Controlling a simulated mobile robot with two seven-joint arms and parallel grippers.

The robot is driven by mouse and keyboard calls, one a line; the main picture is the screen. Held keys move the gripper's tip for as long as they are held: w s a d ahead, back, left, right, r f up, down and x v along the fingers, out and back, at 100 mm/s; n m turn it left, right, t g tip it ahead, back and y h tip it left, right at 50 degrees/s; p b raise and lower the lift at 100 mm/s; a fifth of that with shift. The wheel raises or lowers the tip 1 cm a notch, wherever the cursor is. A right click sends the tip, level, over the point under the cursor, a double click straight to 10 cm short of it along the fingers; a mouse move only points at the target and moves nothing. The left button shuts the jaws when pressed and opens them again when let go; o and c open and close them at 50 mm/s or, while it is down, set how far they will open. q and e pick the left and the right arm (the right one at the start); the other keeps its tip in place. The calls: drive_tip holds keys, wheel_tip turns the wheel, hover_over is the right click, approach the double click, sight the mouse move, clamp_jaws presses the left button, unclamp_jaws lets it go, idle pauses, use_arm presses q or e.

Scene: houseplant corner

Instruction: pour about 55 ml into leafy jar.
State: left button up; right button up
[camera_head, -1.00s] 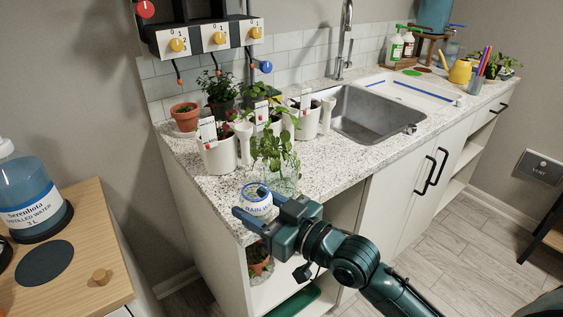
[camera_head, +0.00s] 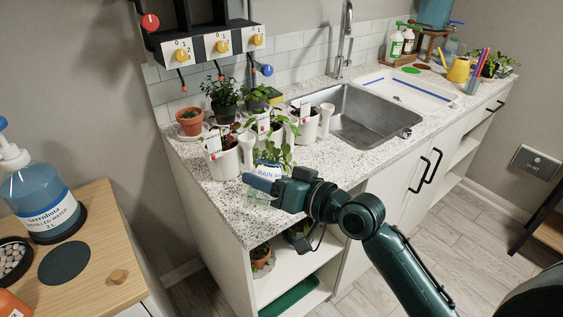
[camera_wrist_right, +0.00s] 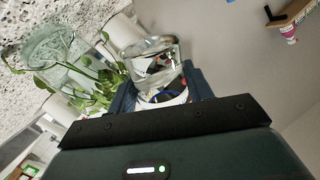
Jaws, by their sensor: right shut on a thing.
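The leafy jar is a clear glass jar with green stems. Its leaves (camera_head: 283,157) rise behind my right gripper (camera_head: 262,184) in the head view, which hides most of its glass. In the right wrist view the leafy jar (camera_wrist_right: 55,45) lies left of the fingers. My right gripper is shut on a clear container with a white "RAIN W" label (camera_head: 268,172), held above the counter's front edge close to the leafy jar. The held container (camera_wrist_right: 158,68) also shows between the fingers in the wrist view. Its exact tilt and any pouring stream cannot be told. My left gripper is not in view.
White pots (camera_head: 222,163) with plants and a terracotta pot (camera_head: 190,122) stand behind and left on the speckled counter. The sink (camera_head: 365,115) is to the right. A wooden cabinet (camera_head: 110,225) with a large water bottle (camera_head: 40,205) is at the left.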

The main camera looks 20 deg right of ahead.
drive_tip(key=shift+w+d+r+m+p, duration=0.25)
drive_tip(key=shift+w+r+m+p, duration=0.1)
drive_tip(key=shift+r+m+p, duration=0.15)
drive_tip(key=shift+r+m+g+p, duration=0.25)
drive_tip(key=shift+m+g+p, duration=0.05)
drive_tip(key=shift+m+p, duration=0.3)
drive_tip(key=shift+f, duration=0.1)
drive_tip(key=shift+s+f+m, duration=0.1)
drive_tip(key=shift+f+m, duration=0.15)
drive_tip(key=shift+m, duration=0.25)
drive_tip(key=shift+a+f+m+g+y+p, duration=0.1)
drive_tip(key=shift+f+m+g+y+p, duration=0.45)
drive_tip(key=shift+m, duration=0.35)
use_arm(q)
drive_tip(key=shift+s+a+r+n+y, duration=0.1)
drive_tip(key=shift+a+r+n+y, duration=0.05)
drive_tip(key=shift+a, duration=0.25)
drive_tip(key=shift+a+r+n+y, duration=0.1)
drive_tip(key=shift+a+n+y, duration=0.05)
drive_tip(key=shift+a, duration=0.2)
use_arm(e)
drive_tip(key=shift+f+m, duration=0.15)
drive_tip(key=shift+m, duration=0.35)
drive_tip(key=shift+f+g, duration=0.1)
drive_tip(key=shift+g, duration=0.15)
